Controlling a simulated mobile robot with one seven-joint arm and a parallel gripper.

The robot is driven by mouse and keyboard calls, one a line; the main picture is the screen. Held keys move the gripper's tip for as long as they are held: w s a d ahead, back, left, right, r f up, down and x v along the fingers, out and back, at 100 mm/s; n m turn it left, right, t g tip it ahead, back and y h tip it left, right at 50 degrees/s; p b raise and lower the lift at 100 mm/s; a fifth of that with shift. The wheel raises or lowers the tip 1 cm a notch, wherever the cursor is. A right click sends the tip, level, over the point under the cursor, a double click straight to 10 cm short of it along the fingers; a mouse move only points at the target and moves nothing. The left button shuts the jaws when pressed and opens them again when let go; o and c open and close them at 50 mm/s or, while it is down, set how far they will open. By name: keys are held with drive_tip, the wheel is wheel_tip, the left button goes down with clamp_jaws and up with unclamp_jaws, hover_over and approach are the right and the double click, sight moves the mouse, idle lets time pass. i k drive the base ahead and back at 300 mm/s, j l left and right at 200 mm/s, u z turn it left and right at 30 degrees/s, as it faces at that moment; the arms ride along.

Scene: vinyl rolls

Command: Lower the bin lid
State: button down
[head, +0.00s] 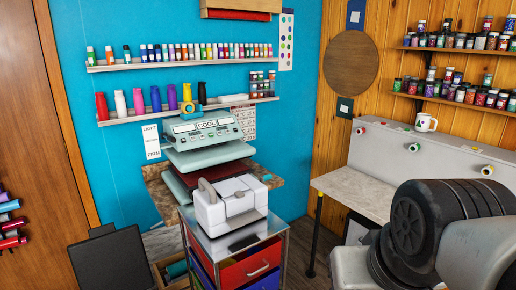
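No bin is plainly recognisable in the head view. A dark grey flat panel (112,260) stands tilted up at the lower left, cut off by the bottom edge. It may be the raised bin lid, but I cannot tell. Whatever is below it is out of frame. My gripper is not in view; only dark, rounded links of my own arm show at the lower right.
A metal-framed cart (245,243) with red and blue drawers holds a white machine (231,204). A heat press (202,130) stands behind it. A grey-topped table (358,188) is at right. Vinyl rolls (10,224) stick out at far left, by a brown door (40,110).

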sight(112, 259)
drive_tip(key=u, duration=1.6)
drive_tip(key=i+l+u, duration=0.2)
drive_tip(key=i, duration=0.15)
drive_tip(key=i+l+u, duration=0.15)
drive_tip(key=i, duration=0.25)
